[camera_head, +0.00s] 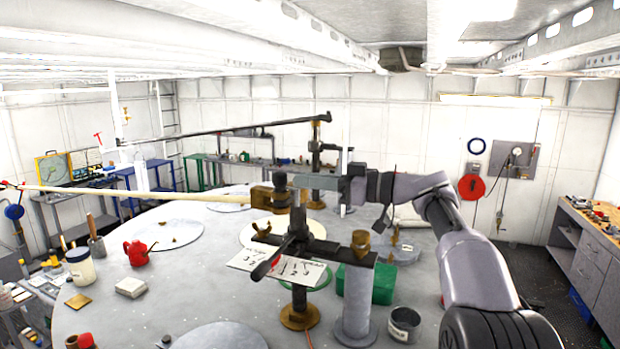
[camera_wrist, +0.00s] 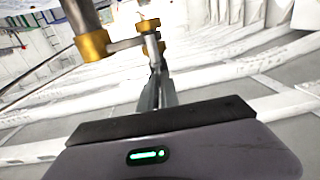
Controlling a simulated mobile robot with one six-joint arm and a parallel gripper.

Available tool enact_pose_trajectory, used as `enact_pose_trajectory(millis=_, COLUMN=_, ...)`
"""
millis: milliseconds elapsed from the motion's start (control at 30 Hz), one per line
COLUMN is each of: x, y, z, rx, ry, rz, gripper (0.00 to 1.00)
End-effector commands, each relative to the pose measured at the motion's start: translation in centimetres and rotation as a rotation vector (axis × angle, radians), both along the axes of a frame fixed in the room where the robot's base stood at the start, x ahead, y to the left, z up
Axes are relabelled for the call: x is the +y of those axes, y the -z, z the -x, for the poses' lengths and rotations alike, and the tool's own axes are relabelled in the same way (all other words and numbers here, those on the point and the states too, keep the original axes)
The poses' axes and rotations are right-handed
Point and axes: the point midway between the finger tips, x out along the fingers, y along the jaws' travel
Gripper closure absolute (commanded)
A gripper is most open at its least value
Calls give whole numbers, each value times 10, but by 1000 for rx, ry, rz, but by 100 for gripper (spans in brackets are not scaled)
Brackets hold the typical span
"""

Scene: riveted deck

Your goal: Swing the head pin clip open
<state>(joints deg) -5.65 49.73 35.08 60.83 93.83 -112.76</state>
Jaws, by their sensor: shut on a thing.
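My gripper (camera_head: 297,181) reaches left from the right side of the head view, level with a brass pivot head (camera_head: 264,198). A long cream pole (camera_head: 140,193) runs left from this head. In the wrist view, my gripper (camera_wrist: 157,72) has its narrow fingers closed on a small part, apparently the head pin clip (camera_wrist: 153,46), below a brass knob (camera_wrist: 148,25). A grey link (camera_wrist: 125,44) joins there to a brass collar (camera_wrist: 93,45) around a grey post. The clip is too small and hidden to tell how far it stands open.
Below my gripper, a dark clamp stand (camera_head: 300,240) rises from the round grey deck. A green box (camera_head: 368,284), a metal can (camera_head: 404,325) and a red jug (camera_head: 137,252) stand on it. A dark boom (camera_head: 230,129) stretches behind. A workbench (camera_head: 590,235) lies right.

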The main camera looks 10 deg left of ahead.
Motion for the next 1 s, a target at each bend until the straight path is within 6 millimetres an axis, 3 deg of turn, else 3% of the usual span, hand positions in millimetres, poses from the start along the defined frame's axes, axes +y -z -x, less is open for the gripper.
enact_pose_trajectory(millis=567, x=1, y=0, z=2, rx=-1, ry=-98, rz=0, gripper=100)
enact_pose_trajectory(millis=700, x=0, y=1, z=2, rx=0, ry=-97, rz=0, gripper=73)
enact_pose_trajectory(millis=1000, x=-1, y=0, z=2, rx=-1, ry=-95, rz=0, gripper=73)
